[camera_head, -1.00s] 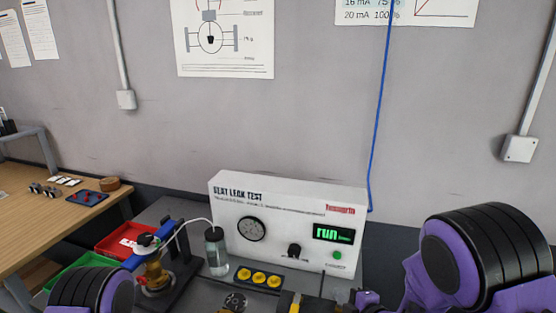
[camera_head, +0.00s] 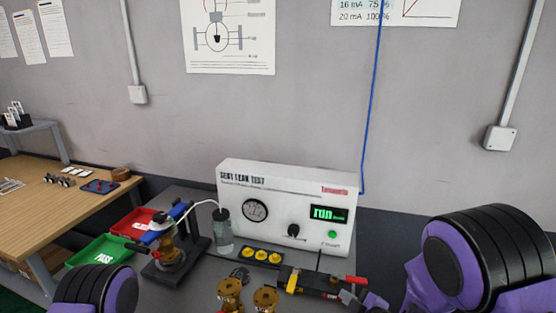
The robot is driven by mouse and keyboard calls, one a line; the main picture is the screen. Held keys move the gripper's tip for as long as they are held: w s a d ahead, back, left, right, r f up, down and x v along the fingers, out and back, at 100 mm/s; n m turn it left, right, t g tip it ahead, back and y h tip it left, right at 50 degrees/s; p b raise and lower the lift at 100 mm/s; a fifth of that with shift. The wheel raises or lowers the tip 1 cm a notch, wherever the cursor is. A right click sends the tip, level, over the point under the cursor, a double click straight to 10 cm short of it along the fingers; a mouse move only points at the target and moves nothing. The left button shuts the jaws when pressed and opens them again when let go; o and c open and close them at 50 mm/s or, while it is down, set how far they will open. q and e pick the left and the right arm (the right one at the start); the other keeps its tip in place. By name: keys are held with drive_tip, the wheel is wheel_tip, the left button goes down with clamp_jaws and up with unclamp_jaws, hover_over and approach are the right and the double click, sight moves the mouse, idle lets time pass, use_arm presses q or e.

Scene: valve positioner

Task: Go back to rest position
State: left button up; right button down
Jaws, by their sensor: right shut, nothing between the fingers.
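My right gripper (camera_head: 352,298) shows at the bottom edge, right of centre, beside a black tool with yellow and red parts (camera_head: 300,281). Its fingers are small in the picture and shut, with nothing held. My right arm's purple and black links fill the lower right corner. Only a purple and black link of my left arm shows at the lower left; the left gripper is out of the picture. The white seat leak test box (camera_head: 285,205) stands on the dark bench, its display reading "run" in green and a green button lit.
A brass valve in a black stand (camera_head: 172,255) and a clear jar (camera_head: 223,235) joined by a tube stand left of the box. Two brass parts (camera_head: 248,295) lie in front. Red (camera_head: 125,225) and green PASS trays (camera_head: 85,255) sit between bench and wooden table (camera_head: 60,205).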

drive_tip(key=s+d+f+m+g+h+b, duration=0.25)
drive_tip(key=s+d+f+m+h, duration=0.4)
drive_tip(key=s+f+m, duration=0.7)
drive_tip(key=s+d+f+m+g, duration=0.2)
drive_tip(key=s+f+m+g, duration=0.1)
drive_tip(key=s, duration=0.7)
drive_tip(key=s+d+f+m+g+h+b, duration=0.1)
drive_tip(key=s+d+f+m+g, duration=0.2)
drive_tip(key=s, duration=0.8)
wheel_tip(320, 180, down, 2)
drive_tip(key=shift+d+f+m, duration=0.1)
drive_tip(key=shift+d+m, duration=0.05)
drive_tip(key=shift+m, duration=0.2)
drive_tip(key=shift+s+g, duration=0.1)
drive_tip(key=shift+g, duration=0.15)
